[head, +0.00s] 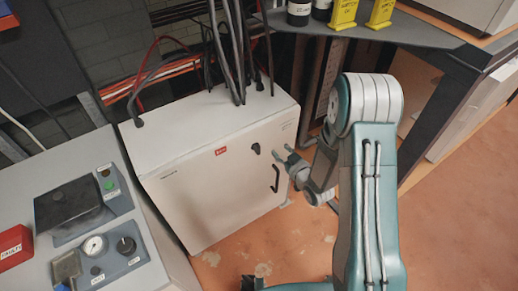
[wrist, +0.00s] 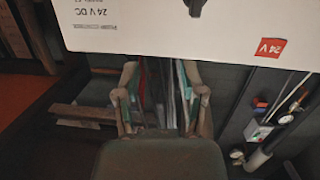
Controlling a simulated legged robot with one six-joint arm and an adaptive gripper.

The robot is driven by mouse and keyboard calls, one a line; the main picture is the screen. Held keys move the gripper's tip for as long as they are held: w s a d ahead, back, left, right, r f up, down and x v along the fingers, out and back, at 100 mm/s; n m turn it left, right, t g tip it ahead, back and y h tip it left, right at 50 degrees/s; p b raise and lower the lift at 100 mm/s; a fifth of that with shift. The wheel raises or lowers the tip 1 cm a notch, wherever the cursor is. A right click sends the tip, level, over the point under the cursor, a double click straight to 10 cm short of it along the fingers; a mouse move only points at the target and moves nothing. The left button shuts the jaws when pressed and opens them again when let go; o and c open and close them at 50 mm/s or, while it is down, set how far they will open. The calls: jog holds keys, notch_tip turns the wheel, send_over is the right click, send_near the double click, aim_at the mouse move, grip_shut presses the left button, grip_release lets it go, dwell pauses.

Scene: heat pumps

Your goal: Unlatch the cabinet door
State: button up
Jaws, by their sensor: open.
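The white cabinet (head: 195,198) stands on the floor in the middle of the head view, its door facing me and looking shut. A small black latch knob (head: 256,148) sits near the door's upper right, above a black vertical handle (head: 275,178). My gripper (head: 283,157) is open and empty, in front of the door just right of the latch; contact cannot be told. In the wrist view my gripper (wrist: 163,98) shows two spread fingers with nothing between them. The cabinet door (wrist: 150,25) fills the top, with a dark piece, likely the latch (wrist: 195,7), at the upper edge.
A grey console (head: 100,265) with a gauge and knobs stands at left. Black cables (head: 232,60) rise from the cabinet's top. Orange floor (head: 290,245) is clear in front of the cabinet.

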aim_at(259, 150)
jog(key=s+a+f+t+y, duration=0.1)
jog(key=s+a+f+y, duration=0.1)
jog(key=s+f, duration=0.25)
jog(key=x, duration=1.1)
jog(key=shift+w+d+f, duration=0.15)
jog(key=shift+w+d, duration=0.05)
jog(key=shift+w, duration=0.05)
grip_shut()
